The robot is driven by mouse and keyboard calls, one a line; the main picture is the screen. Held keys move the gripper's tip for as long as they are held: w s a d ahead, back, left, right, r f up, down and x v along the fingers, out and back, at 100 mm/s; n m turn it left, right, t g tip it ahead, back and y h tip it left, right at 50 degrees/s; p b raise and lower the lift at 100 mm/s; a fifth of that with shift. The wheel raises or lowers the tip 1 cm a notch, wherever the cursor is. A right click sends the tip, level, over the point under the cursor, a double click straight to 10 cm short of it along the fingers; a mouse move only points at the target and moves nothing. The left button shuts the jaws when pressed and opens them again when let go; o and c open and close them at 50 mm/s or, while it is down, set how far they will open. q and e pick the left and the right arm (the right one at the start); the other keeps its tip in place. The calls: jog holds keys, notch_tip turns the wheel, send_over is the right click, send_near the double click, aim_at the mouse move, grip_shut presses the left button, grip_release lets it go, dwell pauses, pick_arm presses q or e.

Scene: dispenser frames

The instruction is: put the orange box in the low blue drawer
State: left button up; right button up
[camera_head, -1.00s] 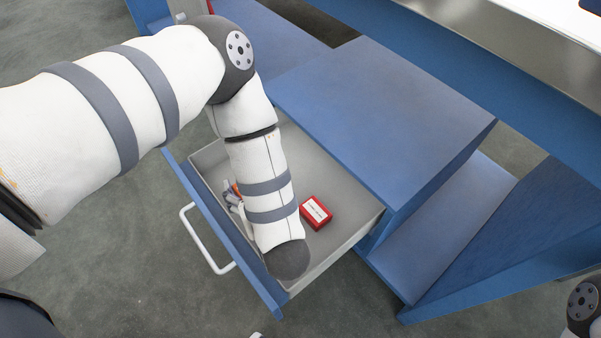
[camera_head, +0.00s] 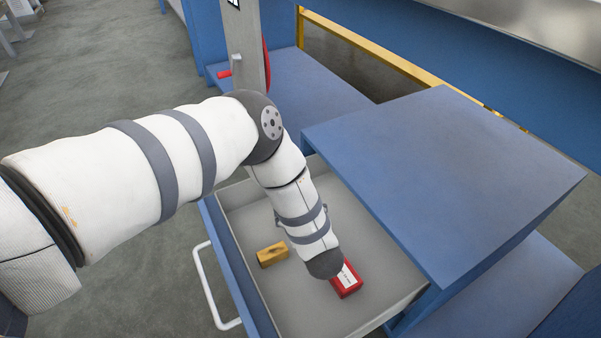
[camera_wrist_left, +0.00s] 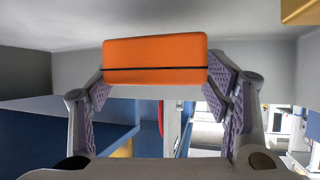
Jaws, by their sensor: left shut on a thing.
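The orange box (camera_wrist_left: 155,50), with a thin dark line along it, is held between the fingers of my left gripper (camera_wrist_left: 158,76) in the left wrist view. The grey inside of the open blue drawer (camera_head: 330,318) surrounds them in that view. In the head view my left forearm reaches down over the drawer, and it hides the gripper and the orange box. I cannot tell whether the box touches the drawer floor. My right gripper is not in view.
A yellow-brown box (camera_head: 272,255) and a red box (camera_head: 346,280) with a white label lie in the drawer. The blue cabinet top (camera_head: 440,180) overhangs its right side. A white handle (camera_head: 207,285) is on the drawer front. Bare drawer floor shows at the front.

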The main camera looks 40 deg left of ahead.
pick_arm(q)
jog(key=shift+s+f+b, duration=0.1)
jog(key=shift+f+b, duration=0.2)
jog(key=shift+f, duration=1.1)
jog(key=o, duration=1.2)
jog(key=shift+r, duration=0.3)
jog(key=p+v, duration=0.4)
jog(key=v, duration=0.7)
jog(key=shift+d+r, duration=0.1)
jog(key=shift+s+d, duration=0.25)
jog(key=shift+s, duration=0.05)
